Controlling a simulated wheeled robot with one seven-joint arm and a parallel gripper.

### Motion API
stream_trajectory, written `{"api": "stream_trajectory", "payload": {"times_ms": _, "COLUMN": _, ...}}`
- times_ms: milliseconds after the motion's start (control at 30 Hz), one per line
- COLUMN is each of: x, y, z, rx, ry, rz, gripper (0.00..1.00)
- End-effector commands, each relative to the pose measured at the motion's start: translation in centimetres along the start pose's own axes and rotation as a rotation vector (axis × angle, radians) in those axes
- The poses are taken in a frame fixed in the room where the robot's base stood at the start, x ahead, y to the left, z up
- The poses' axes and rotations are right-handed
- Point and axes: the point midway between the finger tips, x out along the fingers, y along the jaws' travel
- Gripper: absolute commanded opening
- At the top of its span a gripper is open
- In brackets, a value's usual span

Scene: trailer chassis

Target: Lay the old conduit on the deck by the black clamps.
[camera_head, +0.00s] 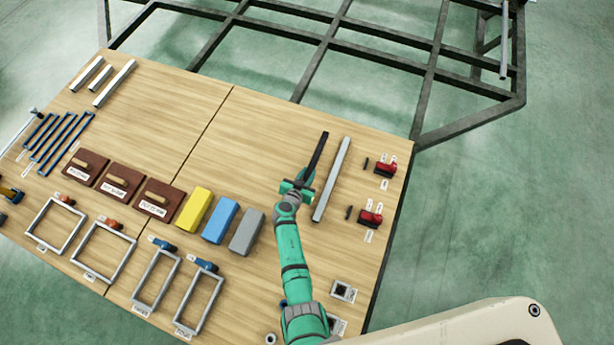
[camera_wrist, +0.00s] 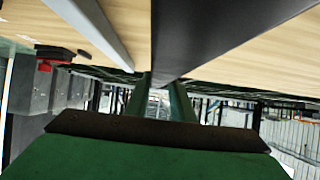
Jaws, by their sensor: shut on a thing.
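My gripper (camera_head: 299,184) is over the right part of the wooden deck (camera_head: 260,130), shut on a long dark bar (camera_head: 318,154), which looks like the old conduit. In the wrist view the dark bar (camera_wrist: 205,30) runs away from between my fingers (camera_wrist: 160,92). I cannot tell whether the bar touches the deck. Two small black pieces, probably the black clamps, lie right of it: one upper (camera_head: 366,163), one lower (camera_head: 349,212). Each is beside a red device, one upper (camera_head: 387,168) and one lower (camera_head: 371,217), with white labels nearby.
A light grey bar (camera_head: 331,180) lies on the deck between the dark bar and the black pieces. Yellow (camera_head: 195,209), blue (camera_head: 220,220) and grey (camera_head: 247,232) blocks lie to the left. The dark chassis frame (camera_head: 380,45) stands beyond the deck. Deck up-left of my gripper is clear.

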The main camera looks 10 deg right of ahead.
Motion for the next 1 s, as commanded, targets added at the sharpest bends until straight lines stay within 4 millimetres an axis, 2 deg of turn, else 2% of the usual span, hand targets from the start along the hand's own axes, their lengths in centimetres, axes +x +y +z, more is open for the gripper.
{"api": "stream_trajectory", "payload": {"times_ms": 267, "x": 1.3, "y": -0.8, "z": 0.7, "rx": 0.000, "ry": -0.002, "rz": -0.002, "gripper": 0.00}}
{"api": "stream_trajectory", "payload": {"times_ms": 533, "x": 2.4, "y": -0.6, "z": 3.0, "rx": -0.001, "ry": -0.001, "rz": 0.000, "gripper": 0.00}}
{"api": "stream_trajectory", "payload": {"times_ms": 967, "x": 2.7, "y": -0.6, "z": 3.4, "rx": 0.000, "ry": -0.001, "rz": -0.001, "gripper": 0.00}}
{"api": "stream_trajectory", "payload": {"times_ms": 1000, "x": 2.6, "y": -0.6, "z": 3.5, "rx": 0.000, "ry": -0.001, "rz": -0.001, "gripper": 0.31}}
